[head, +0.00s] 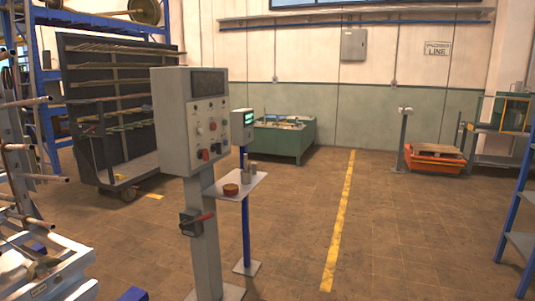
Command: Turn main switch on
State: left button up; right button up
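A grey control cabinet (191,118) stands on a grey post left of centre in the head view. Its front has a dark display, small knobs and buttons, and red parts near the bottom. Neither of my grippers shows in this view.
A small shelf (250,185) with a reddish-brown round container (231,189) juts out right of the post. A blue stand (246,215) carries a green-screened box. Racks and pipes crowd the left. The floor around the yellow line (340,220) is clear.

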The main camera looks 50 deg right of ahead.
aim_at(204, 153)
jog(key=z, duration=1.2)
jog(key=i+j+u, duration=0.15)
jog(key=i, duration=0.4)
